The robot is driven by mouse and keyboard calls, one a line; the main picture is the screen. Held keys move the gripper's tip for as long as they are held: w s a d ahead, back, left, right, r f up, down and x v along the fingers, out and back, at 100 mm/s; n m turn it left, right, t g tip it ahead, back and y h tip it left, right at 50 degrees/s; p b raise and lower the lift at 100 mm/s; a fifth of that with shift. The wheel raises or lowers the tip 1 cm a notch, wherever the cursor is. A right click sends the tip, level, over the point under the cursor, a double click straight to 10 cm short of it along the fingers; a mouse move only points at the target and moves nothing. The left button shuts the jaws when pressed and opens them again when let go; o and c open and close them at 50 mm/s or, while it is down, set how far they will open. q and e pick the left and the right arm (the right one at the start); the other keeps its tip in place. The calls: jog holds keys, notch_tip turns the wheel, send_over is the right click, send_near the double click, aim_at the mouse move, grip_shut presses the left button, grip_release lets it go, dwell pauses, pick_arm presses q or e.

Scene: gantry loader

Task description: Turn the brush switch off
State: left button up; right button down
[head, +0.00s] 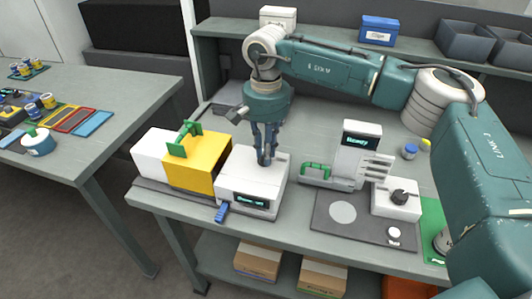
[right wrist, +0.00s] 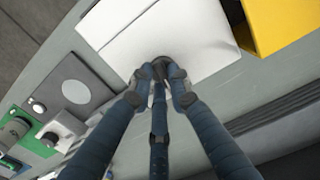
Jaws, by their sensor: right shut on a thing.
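My right gripper (head: 265,160) reaches straight down onto the top of a white box (head: 240,196) with a lit display on its front. In the right wrist view its fingers (right wrist: 162,75) are closed together around a small dark part (right wrist: 162,61) on the top face of the white box (right wrist: 195,35). The fingers hide most of this part, so I cannot read whether it is the brush switch or which way it is set. My left gripper is not in view.
A yellow block with a green handle (head: 196,158) stands left of the white box. A blue lever (head: 221,212) sticks out in front. To the right are a display unit (head: 358,150), a black knob (head: 399,197) on a white box and a grey mat (head: 338,232).

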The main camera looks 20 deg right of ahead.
jog(key=shift+n, duration=0.6)
jog(key=shift+r, duration=0.1)
jog(key=c, duration=1.6)
grip_release()
jog(key=shift+c, duration=0.2)
notch_tip(320, 180, up, 12)
